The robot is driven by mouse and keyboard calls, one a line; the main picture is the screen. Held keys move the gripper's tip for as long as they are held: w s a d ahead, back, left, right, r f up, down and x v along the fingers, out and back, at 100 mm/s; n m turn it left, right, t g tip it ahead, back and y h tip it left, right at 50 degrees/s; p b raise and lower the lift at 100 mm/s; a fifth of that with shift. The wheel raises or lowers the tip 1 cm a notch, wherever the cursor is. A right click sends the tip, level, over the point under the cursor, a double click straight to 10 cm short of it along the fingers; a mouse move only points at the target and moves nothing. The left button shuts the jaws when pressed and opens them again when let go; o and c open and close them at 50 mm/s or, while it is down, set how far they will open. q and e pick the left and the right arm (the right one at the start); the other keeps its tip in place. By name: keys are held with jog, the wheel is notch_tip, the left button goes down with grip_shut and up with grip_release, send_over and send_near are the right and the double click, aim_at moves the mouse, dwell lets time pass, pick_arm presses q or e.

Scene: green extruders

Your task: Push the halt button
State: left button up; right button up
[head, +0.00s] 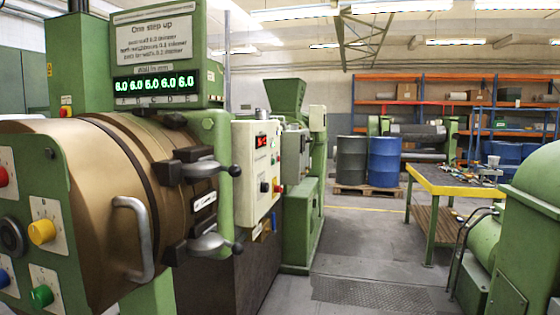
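A panel on the green machine at the left edge carries a red round button (4,177), cut off by the picture's edge. Below and beside it are a yellow button (42,232), a green button (42,296) and a partly cut-off blue button (3,277). A white control box (255,170) farther right has a red display and small dark and red knobs. A small red button (64,112) sits on the green housing. I cannot read which button is the halt button. Neither of my grippers shows.
A bronze drum (95,190) with a grey handle (137,235) and clamp levers fills the left. Aisle floor (345,250) is clear in the middle.

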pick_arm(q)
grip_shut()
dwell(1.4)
